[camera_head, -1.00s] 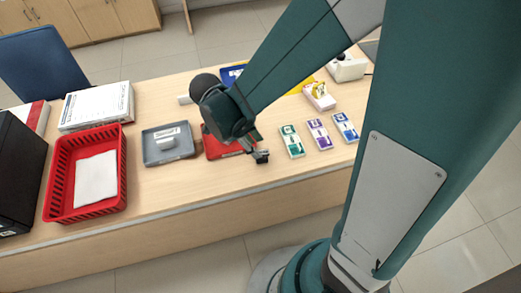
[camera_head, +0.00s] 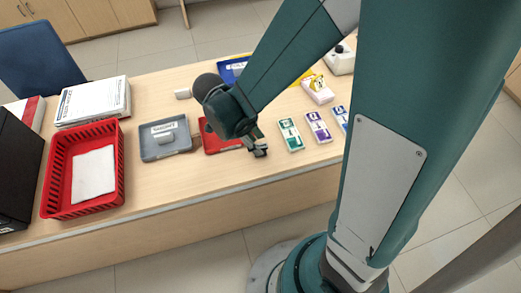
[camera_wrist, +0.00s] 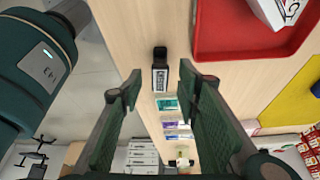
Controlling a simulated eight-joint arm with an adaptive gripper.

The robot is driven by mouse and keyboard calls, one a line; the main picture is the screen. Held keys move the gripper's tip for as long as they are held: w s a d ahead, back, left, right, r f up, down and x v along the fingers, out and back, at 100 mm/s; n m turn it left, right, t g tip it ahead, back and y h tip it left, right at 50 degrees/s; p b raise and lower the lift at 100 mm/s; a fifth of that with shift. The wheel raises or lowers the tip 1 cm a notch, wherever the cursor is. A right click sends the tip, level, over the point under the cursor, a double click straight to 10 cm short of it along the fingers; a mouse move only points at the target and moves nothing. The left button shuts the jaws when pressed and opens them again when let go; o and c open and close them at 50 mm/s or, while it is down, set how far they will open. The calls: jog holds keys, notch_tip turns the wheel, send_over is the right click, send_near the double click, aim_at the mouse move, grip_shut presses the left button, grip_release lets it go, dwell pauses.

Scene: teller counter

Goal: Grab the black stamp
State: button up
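The black stamp (camera_wrist: 160,72) stands out in the wrist view as a small dark block with a pale label, on the wood counter beside the red tray (camera_wrist: 245,52). My gripper (camera_wrist: 158,80) is open, its two green fingers spread to the left and right. The stamp shows between and just beyond the fingertips, with no visible contact. In the head view my gripper (camera_head: 257,150) is low over the counter's front part, by the red tray (camera_head: 216,147). There the wrist partly covers the tray, and I cannot clearly separate the stamp from the fingers.
Green (camera_head: 290,135), purple (camera_head: 318,127) and blue packets lie right of my gripper. A grey tray (camera_head: 150,153) with a labelled block and a red basket (camera_head: 54,190) stand left. A blue tray and yellow item lie behind. Bare counter shows in front of the grey tray.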

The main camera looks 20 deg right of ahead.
jog(key=shift+b+x, duration=0.9)
jog(key=shift+x, duration=1.6)
jog(key=shift+a, duration=0.1)
jog(key=c, duration=1)
